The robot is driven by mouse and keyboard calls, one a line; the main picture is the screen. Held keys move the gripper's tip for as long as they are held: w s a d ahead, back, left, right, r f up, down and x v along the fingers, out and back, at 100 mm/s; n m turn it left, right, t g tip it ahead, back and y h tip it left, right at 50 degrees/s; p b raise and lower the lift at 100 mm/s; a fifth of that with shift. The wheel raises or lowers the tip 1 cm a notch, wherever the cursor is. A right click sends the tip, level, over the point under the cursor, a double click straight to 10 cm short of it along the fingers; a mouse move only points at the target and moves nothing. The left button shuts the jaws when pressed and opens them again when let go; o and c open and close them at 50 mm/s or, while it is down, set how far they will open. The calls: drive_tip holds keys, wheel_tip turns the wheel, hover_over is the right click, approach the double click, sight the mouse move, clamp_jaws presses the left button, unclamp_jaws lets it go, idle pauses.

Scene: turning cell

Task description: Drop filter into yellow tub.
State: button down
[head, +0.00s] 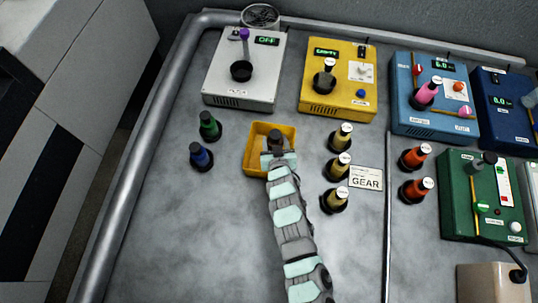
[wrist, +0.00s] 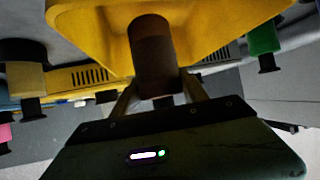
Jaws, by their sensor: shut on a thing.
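The yellow tub (head: 252,158) stands open near the middle of the table in the head view. It fills the top of the wrist view (wrist: 90,30). A dark brown cylinder, which I take for the filter (head: 277,137), appears within the tub's outline. In the wrist view the filter (wrist: 152,50) stands out between my fingers, with the yellow tub behind it. My gripper (head: 279,153) is shut on the filter, at the tub's front right part. I cannot tell whether the filter's end is above the rim or below it. The tub's floor is partly hidden by my arm.
Three yellow bottles (head: 340,165) and a GEAR label (head: 366,178) are to the right. White (head: 220,85) and yellow (head: 330,105) machines stand behind. The front left table is clear.

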drive_tip(key=c, duration=0.5)
unclamp_jaws()
drive_tip(key=shift+s+d+r+p, duration=0.1)
drive_tip(key=shift+s+r+p, duration=0.15)
drive_tip(key=shift+p, duration=0.1)
drive_tip(key=p+v, duration=0.5)
drive_tip(key=v, duration=0.5)
drive_tip(key=shift+p, duration=0.4)
drive_tip(key=shift+s+f, duration=0.1)
drive_tip(key=shift+f, duration=0.05)
